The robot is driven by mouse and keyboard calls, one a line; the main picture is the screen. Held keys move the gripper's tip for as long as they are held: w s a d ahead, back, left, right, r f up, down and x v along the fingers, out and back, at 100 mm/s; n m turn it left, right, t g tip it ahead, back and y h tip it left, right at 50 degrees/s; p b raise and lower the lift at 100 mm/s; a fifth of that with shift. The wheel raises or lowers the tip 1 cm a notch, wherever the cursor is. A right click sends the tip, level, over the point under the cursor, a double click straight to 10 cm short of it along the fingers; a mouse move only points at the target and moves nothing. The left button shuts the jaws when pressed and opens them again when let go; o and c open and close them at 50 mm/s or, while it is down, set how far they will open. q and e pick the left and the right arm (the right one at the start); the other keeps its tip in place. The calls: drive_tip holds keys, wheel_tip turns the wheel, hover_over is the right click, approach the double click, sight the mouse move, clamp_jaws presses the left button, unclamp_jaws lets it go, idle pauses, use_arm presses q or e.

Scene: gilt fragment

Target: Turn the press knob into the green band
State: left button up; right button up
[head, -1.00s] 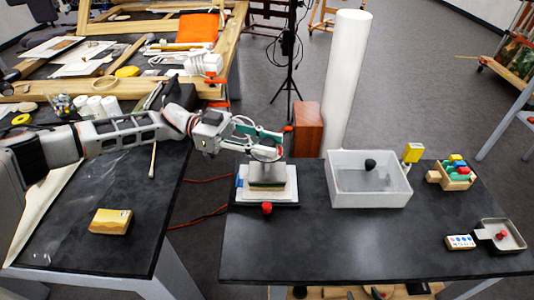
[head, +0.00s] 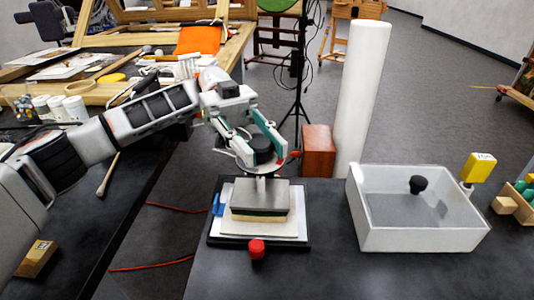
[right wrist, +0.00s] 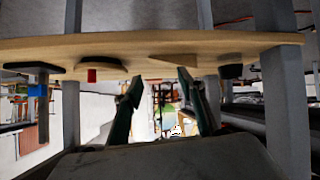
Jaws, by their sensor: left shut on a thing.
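The press (head: 262,205) stands on the dark table in the head view, with a grey upper plate over pale layers and a dark base. Its black knob (head: 262,149) sits above the plate on a short stem. My left gripper (head: 262,158) comes down from above, its fingers on either side of the knob, shut on it. A dark green layer shows under the grey plate; I cannot make out a green band on a dial. My right gripper (right wrist: 163,100) is open and empty in the right wrist view.
A red knob-like piece (head: 257,248) is at the press's front edge. A white tub (head: 420,240) with a black object (head: 418,184) stands to the right. A wooden box (head: 319,150) and white column (head: 364,95) are behind. The front table is clear.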

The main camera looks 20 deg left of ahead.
sight(261, 143)
use_arm(q)
drive_tip(key=shift+d+f+m+g+y+b, duration=0.1)
drive_tip(key=shift+f+m+g+y+b, duration=0.4)
drive_tip(key=shift+b, duration=0.3)
use_arm(e)
drive_tip(key=shift+w+a+r+m+y, duration=0.15)
drive_tip(key=shift+a+r, duration=0.05)
drive_tip(key=shift+a, duration=0.35)
drive_tip(key=shift+w+a+r+m+y, duration=0.15)
drive_tip(key=shift+a, duration=0.4)
use_arm(q)
drive_tip(key=shift+r, duration=0.4)
use_arm(e)
drive_tip(key=shift+w+a+r+t, duration=0.2)
drive_tip(key=shift+a+r+t, duration=0.1)
drive_tip(key=shift+r, duration=0.05)
use_arm(q)
drive_tip(key=o, duration=1.1)
drive_tip(key=shift+s, duration=0.1)
drive_tip(key=shift+r, duration=0.1)
wheel_tip(261, 143, up, 10)
